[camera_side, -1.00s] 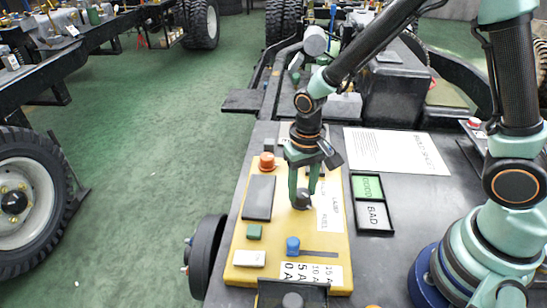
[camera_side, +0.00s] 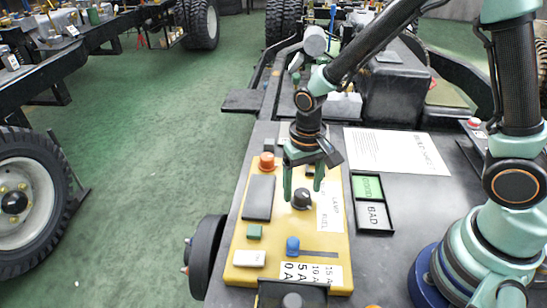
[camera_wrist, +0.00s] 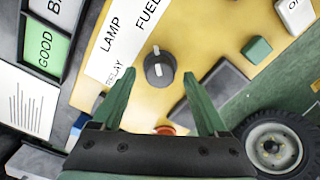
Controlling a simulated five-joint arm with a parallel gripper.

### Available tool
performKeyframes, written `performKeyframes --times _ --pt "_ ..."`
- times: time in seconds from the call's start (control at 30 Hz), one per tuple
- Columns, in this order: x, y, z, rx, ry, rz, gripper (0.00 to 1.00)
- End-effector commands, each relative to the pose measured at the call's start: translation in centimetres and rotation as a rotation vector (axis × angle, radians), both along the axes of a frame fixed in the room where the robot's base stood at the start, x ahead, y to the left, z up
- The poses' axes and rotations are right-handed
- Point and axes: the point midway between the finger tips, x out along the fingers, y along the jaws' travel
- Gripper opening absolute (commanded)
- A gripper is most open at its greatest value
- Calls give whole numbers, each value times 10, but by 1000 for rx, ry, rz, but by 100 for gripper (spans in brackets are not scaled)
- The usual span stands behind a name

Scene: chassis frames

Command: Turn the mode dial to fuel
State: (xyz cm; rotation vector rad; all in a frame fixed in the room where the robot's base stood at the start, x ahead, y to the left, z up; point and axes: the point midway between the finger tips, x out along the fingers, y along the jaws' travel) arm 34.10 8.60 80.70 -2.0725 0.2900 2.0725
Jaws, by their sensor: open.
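The mode dial (camera_side: 301,198) is a round black knob on the yellow panel (camera_side: 262,222). It also shows in the wrist view (camera_wrist: 160,68), with one white mark at its upper edge, on the side toward the word FUEL, and another lower on it. A white label strip (camera_wrist: 122,40) beside it reads RELAY, LAMP and FUEL. In the wrist view FUEL is above the dial, LAMP upper left and RELAY left. My gripper (camera_side: 303,192) is open above the dial, its fingers apart on either side in the picture. It appears clear of the knob and holds nothing.
The panel also carries an orange-red button (camera_side: 267,161), a dark plate (camera_side: 259,197), a green button (camera_side: 254,232), a white switch (camera_side: 249,258) and a blue slider knob (camera_side: 292,245). GOOD (camera_side: 367,187) and BAD (camera_side: 374,217) trays lie right, below a printed sheet (camera_side: 398,151).

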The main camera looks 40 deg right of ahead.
Motion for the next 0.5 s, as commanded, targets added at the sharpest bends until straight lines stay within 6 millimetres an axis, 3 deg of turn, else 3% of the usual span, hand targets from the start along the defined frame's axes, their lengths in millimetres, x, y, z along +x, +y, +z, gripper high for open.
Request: performKeyframes --times 0.17,0.5 --pt "1 0 24 1 -7 0 76" --pt "1 0 91 2 -6 -1 76"
